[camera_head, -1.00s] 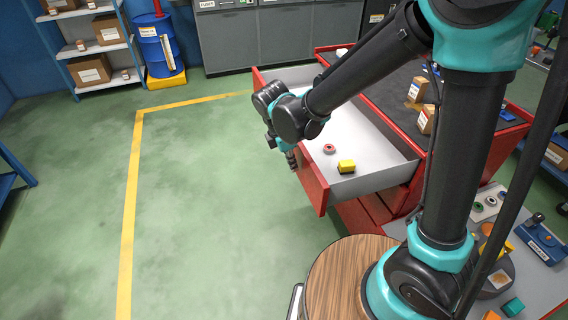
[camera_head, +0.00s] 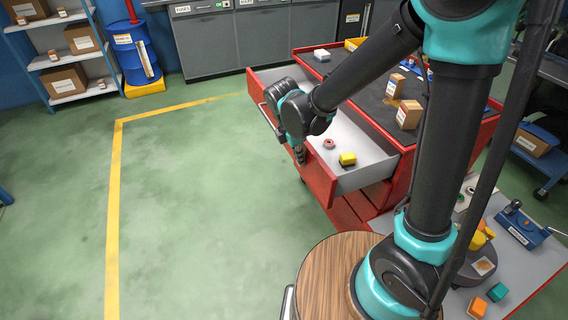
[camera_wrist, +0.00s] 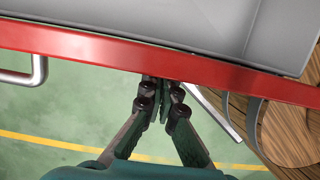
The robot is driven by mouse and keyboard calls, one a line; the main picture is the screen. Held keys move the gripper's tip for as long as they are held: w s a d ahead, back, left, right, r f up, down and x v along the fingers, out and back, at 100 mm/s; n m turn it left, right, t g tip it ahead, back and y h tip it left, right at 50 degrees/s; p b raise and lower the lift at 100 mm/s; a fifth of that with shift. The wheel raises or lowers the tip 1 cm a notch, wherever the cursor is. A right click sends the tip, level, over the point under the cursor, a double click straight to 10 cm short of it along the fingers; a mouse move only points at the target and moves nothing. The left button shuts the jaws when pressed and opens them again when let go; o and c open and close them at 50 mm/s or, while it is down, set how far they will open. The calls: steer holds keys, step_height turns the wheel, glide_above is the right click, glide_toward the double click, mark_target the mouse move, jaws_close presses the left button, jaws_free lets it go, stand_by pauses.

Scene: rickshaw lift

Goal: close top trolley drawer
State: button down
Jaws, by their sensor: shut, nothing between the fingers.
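The top drawer (camera_head: 368,150) of the red trolley (camera_head: 447,148) stands open, its light grey inside showing. A yellow block (camera_head: 347,159) and a small red-and-grey ring (camera_head: 329,143) lie in it. My gripper (camera_head: 300,160) is shut and empty, at the outer side of the red drawer front (camera_head: 318,178). In the wrist view, my fingertips (camera_wrist: 159,88) meet the lower edge of the red drawer front (camera_wrist: 200,69), to the right of a metal handle (camera_wrist: 38,72). Contact looks likely, but the very tips are hard to make out.
Boxes (camera_head: 408,114) stand on the trolley's dark top. A grey bench with small parts and a blue device (camera_head: 529,232) is at lower right. A round wooden top (camera_head: 335,275) is near my base. Green floor (camera_head: 200,200) left of the drawer is clear.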

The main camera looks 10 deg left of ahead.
glide_above(359, 154)
steer(key=shift+d, duration=0.25)
steer(key=shift+w, duration=0.1)
stand_by(0.4)
steer(key=shift+s+a, duration=0.2)
steer(key=shift+a, duration=0.1)
steer(key=s+a, duration=0.1)
steer(key=s+a+r, duration=0.1)
steer(key=a, duration=0.1)
steer(key=shift+s+a+r, duration=0.1)
steer(key=shift+s+a, duration=0.05)
steer(key=v, duration=0.7)
steer(key=s+d+f+m+t+y, duration=0.1)
steer(key=s+d+f+m, duration=0.3)
steer(key=s+m, duration=0.5)
steer(key=s+d+f+m+t+y, duration=0.1)
steer(key=s+d+f+m, duration=0.3)
steer(key=s+m, duration=0.5)
steer(key=d+m, duration=0.2)
steer(key=m, duration=0.4)
steer(key=shift+s+m+t, duration=0.3)
steer(key=shift+s, duration=0.1)
